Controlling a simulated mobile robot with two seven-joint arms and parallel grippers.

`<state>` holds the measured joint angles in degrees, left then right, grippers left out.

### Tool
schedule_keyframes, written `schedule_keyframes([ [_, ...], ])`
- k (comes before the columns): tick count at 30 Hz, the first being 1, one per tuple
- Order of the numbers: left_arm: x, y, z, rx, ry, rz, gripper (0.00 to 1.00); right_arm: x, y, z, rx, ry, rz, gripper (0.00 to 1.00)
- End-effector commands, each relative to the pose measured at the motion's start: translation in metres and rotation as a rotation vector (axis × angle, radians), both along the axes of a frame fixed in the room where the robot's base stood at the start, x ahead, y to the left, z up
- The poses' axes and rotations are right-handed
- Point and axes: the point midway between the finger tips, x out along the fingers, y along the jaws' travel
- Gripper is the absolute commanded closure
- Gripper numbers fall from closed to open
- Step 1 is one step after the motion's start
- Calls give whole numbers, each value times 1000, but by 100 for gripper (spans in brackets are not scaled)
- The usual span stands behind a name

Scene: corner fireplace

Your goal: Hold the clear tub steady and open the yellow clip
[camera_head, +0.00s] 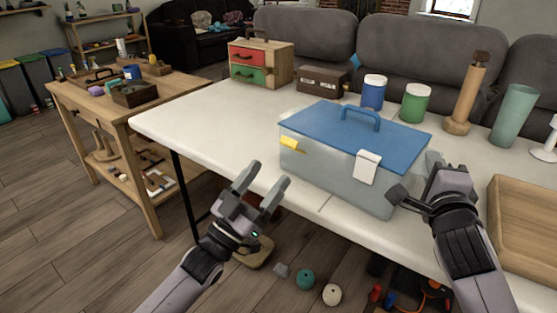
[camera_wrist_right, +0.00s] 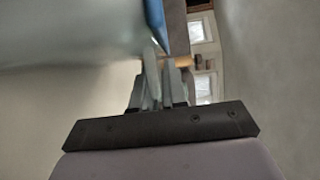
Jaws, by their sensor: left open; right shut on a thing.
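The clear tub (camera_head: 325,180) stands on the white table, with its blue lid (camera_head: 345,125) and raised handle on top. The yellow clip (camera_head: 292,143) is on the left of the tub's near side, just under the lid edge. A white clip (camera_head: 367,168) is further right on that side. My left gripper (camera_head: 267,176) is open and empty, below and left of the yellow clip, apart from the tub. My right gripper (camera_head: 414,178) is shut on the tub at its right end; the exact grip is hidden. The right wrist view shows its fingers (camera_wrist_right: 160,78) close together beside the tub wall.
A wooden tray (camera_head: 528,215) lies right of my right gripper. Blue (camera_head: 373,95) and green (camera_head: 414,105) jars, a wooden mill (camera_head: 465,100) and a green cup (camera_head: 512,118) stand behind the tub. The tabletop (camera_head: 215,120) left of the tub is clear.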

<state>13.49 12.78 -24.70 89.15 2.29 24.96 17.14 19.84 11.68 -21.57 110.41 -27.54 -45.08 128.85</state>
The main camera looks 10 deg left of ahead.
Motion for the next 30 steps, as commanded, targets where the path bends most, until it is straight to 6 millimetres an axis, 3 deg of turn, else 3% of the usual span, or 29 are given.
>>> schedule_keyframes([
  [9,-31,19,-21,0,0,1,32,0,-1,0,-1,0,-1,100],
  [23,-34,21,-23,0,-1,1,32,0,-1,0,-1,0,-2,100],
  [24,-34,21,-22,0,-1,1,32,0,-1,0,-1,0,-2,78],
  [26,-34,21,-22,0,-1,1,32,0,-1,0,-1,0,-2,58],
  [30,-34,20,-23,0,-1,1,32,0,-1,0,-1,0,-1,58],
])
